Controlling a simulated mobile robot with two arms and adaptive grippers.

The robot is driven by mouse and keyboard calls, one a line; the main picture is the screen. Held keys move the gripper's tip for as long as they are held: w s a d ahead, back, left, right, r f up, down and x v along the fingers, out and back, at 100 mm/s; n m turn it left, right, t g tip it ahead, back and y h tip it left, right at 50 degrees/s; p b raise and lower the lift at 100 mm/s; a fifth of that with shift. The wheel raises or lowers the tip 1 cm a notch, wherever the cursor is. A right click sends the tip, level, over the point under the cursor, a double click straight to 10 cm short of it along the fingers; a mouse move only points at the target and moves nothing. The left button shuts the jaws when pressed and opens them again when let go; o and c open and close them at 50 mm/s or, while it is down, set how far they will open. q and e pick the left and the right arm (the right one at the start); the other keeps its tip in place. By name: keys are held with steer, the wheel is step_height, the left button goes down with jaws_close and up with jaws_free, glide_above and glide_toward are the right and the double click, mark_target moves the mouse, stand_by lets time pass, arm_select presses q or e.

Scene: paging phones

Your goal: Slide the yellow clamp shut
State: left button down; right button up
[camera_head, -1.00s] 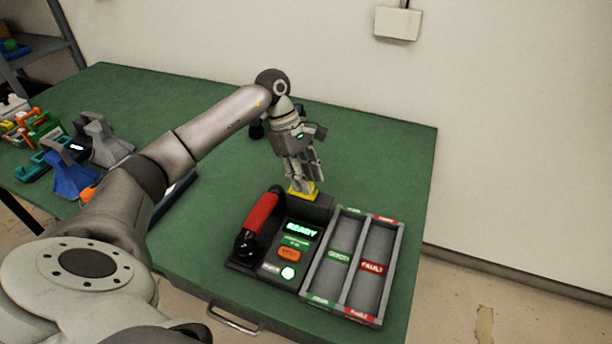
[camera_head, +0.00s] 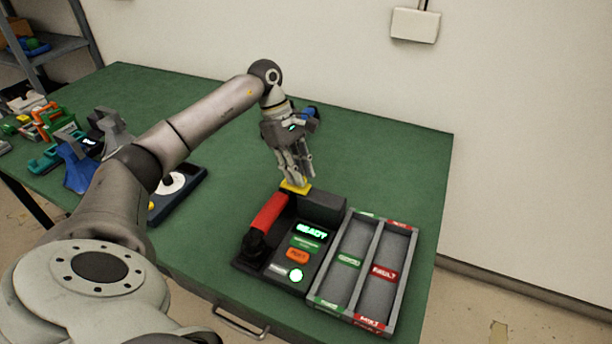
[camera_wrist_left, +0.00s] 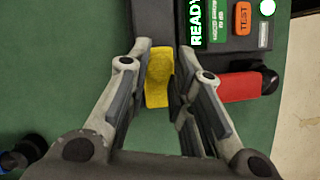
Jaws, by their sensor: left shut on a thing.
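The yellow clamp (camera_head: 294,187) sits at the back of the black test station (camera_head: 276,268), beside its raised dark block (camera_head: 322,207) and close to the far end of the red handle (camera_head: 269,211). My left gripper (camera_head: 297,181) reaches down from above and is shut on the clamp. In the left wrist view the yellow clamp (camera_wrist_left: 158,78) lies between the two fingers of the left gripper (camera_wrist_left: 164,54), and the right finger hides part of its edge. The station's display (camera_head: 311,231) glows READY. My right gripper is not in view.
A two-lane grey tray (camera_head: 361,270) with green and red labels stands right of the station. A round white dial on a dark base (camera_head: 172,183) lies to the left. Phone-like items and stands crowd the left table end. The green table (camera_head: 385,160) is clear at the back right.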

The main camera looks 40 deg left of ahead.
arm_select(q)
steer(key=shift+a, duration=0.2)
steer(key=c, duration=1.3)
jaws_free()
steer(key=shift+s+a, duration=0.1)
steer(key=shift+a, duration=0.05)
steer(key=shift+o, duration=0.2)
steer(key=shift+r, duration=0.35)
steer(key=v, duration=1.1)
steer(key=shift+a+r, duration=0.1)
steer(key=shift+r, duration=0.15)
